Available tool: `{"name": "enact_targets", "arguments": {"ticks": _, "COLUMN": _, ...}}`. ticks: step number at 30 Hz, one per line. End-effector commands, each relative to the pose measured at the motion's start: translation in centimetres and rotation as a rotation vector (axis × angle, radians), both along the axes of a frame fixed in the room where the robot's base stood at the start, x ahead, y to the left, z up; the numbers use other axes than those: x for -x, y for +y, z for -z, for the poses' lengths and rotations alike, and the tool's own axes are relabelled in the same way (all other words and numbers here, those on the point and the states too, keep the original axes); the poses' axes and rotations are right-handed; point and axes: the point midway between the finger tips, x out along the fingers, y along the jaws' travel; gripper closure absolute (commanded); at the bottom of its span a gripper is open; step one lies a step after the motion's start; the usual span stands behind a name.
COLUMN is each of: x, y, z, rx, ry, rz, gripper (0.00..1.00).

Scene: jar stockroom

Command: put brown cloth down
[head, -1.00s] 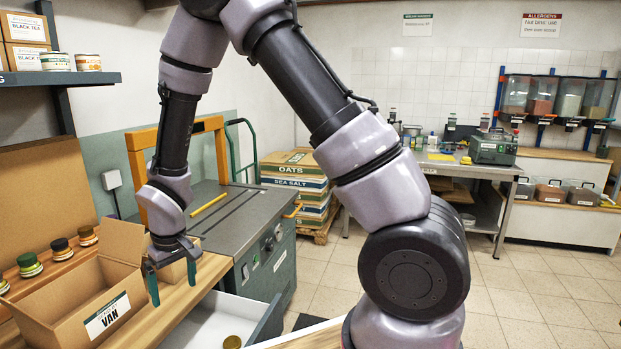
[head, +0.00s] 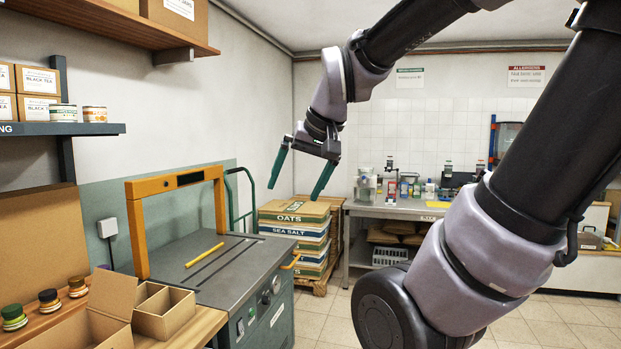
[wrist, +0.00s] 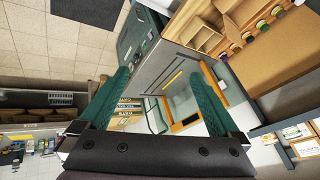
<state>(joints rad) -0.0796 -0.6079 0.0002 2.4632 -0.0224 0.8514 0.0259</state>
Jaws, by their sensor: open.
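I cannot make out a brown cloth in either view. My gripper (head: 297,183) is raised in the air in the head view, in front of the back wall and above the stacked sacks. Its two green fingers are spread wide with nothing between them. In the wrist view my gripper (wrist: 158,78) is also open and empty, with the sealing machine and sacks beyond it.
A grey machine (head: 215,275) with an orange arch (head: 137,230) stands at the left. A small open carton (head: 165,311) and a larger box sit on the wooden bench. Sacks (head: 293,212) are stacked on a pallet. A steel table (head: 395,208) stands behind.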

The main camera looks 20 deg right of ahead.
Motion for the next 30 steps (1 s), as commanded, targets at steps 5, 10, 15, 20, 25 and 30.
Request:
{"name": "enact_targets", "arguments": {"ticks": 5, "x": 2.8, "y": -1.3, "z": -1.3, "rx": -0.032, "ry": -0.044, "rz": 0.061, "gripper": 0.01}}
{"name": "enact_targets", "arguments": {"ticks": 10, "x": 3.4, "y": -1.6, "z": -1.5, "rx": -0.039, "ry": -0.050, "rz": 0.073, "gripper": 0.01}}
{"name": "enact_targets", "arguments": {"ticks": 15, "x": 3.4, "y": -1.5, "z": -1.5, "rx": -0.039, "ry": -0.050, "rz": 0.073, "gripper": 0.01}}
{"name": "enact_targets", "arguments": {"ticks": 20, "x": 3.4, "y": -1.5, "z": -1.5, "rx": -0.040, "ry": -0.051, "rz": 0.072, "gripper": 0.01}}
{"name": "enact_targets", "arguments": {"ticks": 25, "x": 3.4, "y": -1.5, "z": -1.5, "rx": -0.040, "ry": -0.051, "rz": 0.072, "gripper": 0.01}}
{"name": "enact_targets", "arguments": {"ticks": 30, "x": 3.4, "y": -1.5, "z": -1.5, "rx": -0.040, "ry": -0.051, "rz": 0.072, "gripper": 0.01}}
